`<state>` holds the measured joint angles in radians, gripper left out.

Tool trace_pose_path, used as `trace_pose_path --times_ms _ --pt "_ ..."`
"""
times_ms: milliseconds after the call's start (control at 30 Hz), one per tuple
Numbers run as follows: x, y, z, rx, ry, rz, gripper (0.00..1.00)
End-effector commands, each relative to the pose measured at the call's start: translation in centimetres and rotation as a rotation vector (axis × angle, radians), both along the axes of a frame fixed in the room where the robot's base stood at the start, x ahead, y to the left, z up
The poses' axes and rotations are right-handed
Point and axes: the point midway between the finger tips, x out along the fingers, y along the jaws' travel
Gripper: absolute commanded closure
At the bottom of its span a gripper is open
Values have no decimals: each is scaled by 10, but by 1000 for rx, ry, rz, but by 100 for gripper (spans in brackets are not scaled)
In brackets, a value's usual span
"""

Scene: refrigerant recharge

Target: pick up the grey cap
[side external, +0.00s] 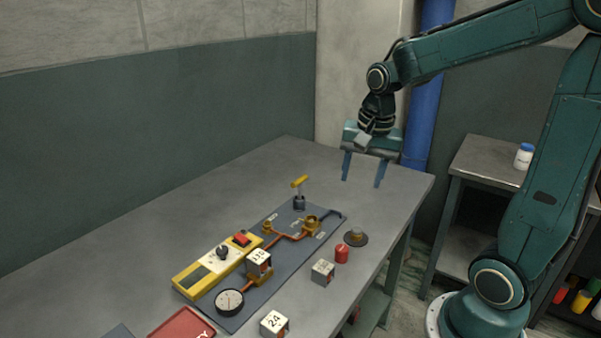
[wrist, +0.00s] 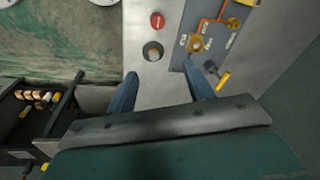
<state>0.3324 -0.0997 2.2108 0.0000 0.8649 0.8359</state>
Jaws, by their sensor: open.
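A small round piece with a grey-brown top (side external: 356,231), which looks like the grey cap, sits on a dark round disc (side external: 361,241) near the table's right edge. In the wrist view the piece (wrist: 153,50) shows from above, just beyond and between my fingertips. My gripper (side external: 363,170) is open and empty, well above the table's far end, fingers pointing down. Its two blue fingers also frame the wrist view (wrist: 160,72). The gripper is apart from the cap, farther back and higher.
A red cylinder (side external: 341,253) stands close beside the disc. Numbered cubes (side external: 323,272) stand nearer the front. The table's far end is clear.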

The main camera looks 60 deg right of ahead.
Motion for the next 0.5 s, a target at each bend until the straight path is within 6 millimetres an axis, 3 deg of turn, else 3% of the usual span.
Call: trace_pose_path --times_ms 300,500 --pt "24 -53 -47 74 97 -412 48" --pt "29 -72 -66 96 129 -564 48"
